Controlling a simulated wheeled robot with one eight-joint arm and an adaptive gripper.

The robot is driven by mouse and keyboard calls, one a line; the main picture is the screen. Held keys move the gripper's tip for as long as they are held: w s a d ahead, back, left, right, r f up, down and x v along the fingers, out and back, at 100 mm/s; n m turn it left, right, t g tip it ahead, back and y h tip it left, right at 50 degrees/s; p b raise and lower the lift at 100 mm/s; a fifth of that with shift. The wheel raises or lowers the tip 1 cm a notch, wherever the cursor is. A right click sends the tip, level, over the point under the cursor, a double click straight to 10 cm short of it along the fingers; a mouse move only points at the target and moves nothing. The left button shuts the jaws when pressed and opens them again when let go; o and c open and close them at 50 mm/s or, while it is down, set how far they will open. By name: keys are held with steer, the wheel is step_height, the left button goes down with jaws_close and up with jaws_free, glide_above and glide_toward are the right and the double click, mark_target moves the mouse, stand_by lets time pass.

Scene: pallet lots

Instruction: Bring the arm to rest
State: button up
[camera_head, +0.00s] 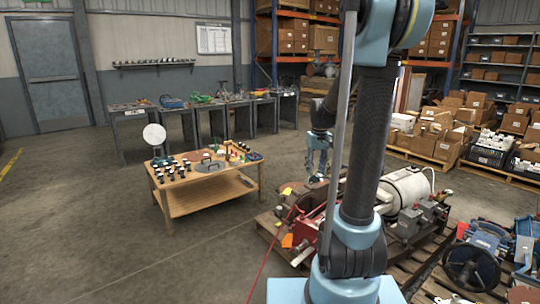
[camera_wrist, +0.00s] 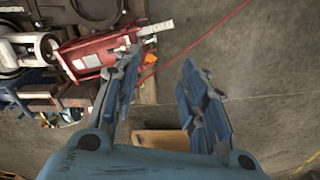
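My gripper (camera_head: 317,168) hangs from my arm in the head view, pointing down near the pallet with the red machine. In the wrist view its two blue fingers (camera_wrist: 162,62) stand apart with a clear gap between them. Nothing is held; bare concrete floor shows through the gap. My arm rises at the right of the head view and bends down behind its own upright link, which hides part of it.
A wooden table (camera_head: 205,195) with small parts stands left of my gripper. A pallet carries a red machine (camera_wrist: 95,52) and a white tank (camera_head: 408,188). Workbenches (camera_head: 205,112) line the back wall. Cartons (camera_head: 430,128) stand at right. Floor at front left is clear.

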steer(key=s+m, duration=0.2)
steer(key=s, duration=1.4)
steer(key=s+f+m+t, duration=0.1)
steer(key=s+f, duration=0.5)
steer(key=s, duration=0.7)
steer(key=shift+d, duration=0.1)
steer(key=shift+c, duration=0.7)
